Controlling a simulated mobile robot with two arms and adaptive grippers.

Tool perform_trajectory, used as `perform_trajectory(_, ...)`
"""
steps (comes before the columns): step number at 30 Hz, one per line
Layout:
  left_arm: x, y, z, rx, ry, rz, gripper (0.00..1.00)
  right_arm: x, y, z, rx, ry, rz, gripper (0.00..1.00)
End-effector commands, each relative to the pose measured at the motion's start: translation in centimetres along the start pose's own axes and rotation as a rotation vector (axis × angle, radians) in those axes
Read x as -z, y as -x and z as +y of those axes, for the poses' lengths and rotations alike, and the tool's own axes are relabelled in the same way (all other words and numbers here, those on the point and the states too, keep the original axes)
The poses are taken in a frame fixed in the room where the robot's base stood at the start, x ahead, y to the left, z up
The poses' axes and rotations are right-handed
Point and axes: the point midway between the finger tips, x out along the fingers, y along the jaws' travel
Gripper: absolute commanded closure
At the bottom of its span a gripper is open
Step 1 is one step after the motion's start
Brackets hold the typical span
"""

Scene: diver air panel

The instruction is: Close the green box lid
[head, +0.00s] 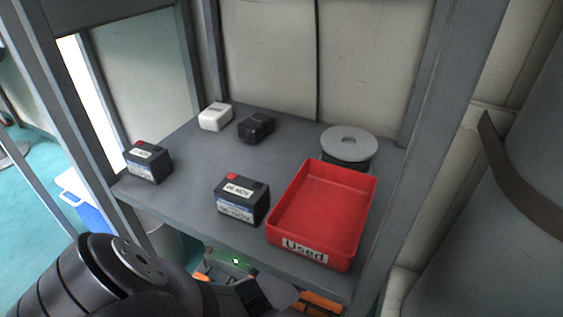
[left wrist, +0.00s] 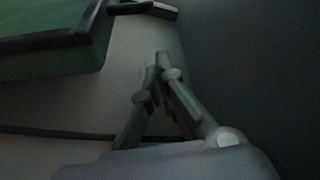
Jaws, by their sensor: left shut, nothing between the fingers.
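A small part of something green (head: 230,257) shows below the shelf's front edge in the head view, mostly hidden by the shelf and my left arm. In the left wrist view a green box part with a dark rim (left wrist: 55,60) fills the upper left corner. I cannot tell whether it is the lid or the box wall, nor how far the lid stands open. My left gripper (left wrist: 161,66) is shut and empty, its fingertips together to the right of the green part, apart from it in the picture. My right gripper is not in view.
The grey shelf (head: 190,185) above carries a red "Used" tray (head: 320,205), labelled batteries (head: 242,200) (head: 149,162), a white block (head: 215,117), a black block (head: 256,127) and a grey spool (head: 347,143). Orange items (head: 320,301) show below. A grey post stands at right.

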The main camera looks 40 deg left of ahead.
Motion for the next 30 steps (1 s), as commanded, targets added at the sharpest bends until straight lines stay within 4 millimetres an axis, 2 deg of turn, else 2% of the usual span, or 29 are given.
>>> perform_trajectory(1, -0.3, -1.1, 0.4, 0.004, 0.003, -0.002, 1.0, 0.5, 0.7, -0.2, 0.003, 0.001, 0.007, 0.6)
perform_trajectory(3, -0.2, -2.5, 0.3, 0.004, 0.004, 0.0, 1.0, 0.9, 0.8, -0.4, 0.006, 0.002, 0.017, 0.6)
perform_trajectory(6, -2.0, -1.4, 0.5, -0.001, 0.001, 0.001, 1.0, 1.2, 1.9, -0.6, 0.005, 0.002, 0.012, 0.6)
perform_trajectory(12, -3.6, -0.9, 0.2, 0.0, 0.0, 0.0, 1.0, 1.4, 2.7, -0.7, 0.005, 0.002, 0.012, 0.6)
perform_trajectory(25, -3.8, -0.8, 0.0, -0.001, -0.001, 0.0, 1.0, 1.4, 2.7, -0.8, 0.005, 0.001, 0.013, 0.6)
perform_trajectory(30, -4.0, -1.4, 0.0, 0.0, -0.001, -0.001, 1.0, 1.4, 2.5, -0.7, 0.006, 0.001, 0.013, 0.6)
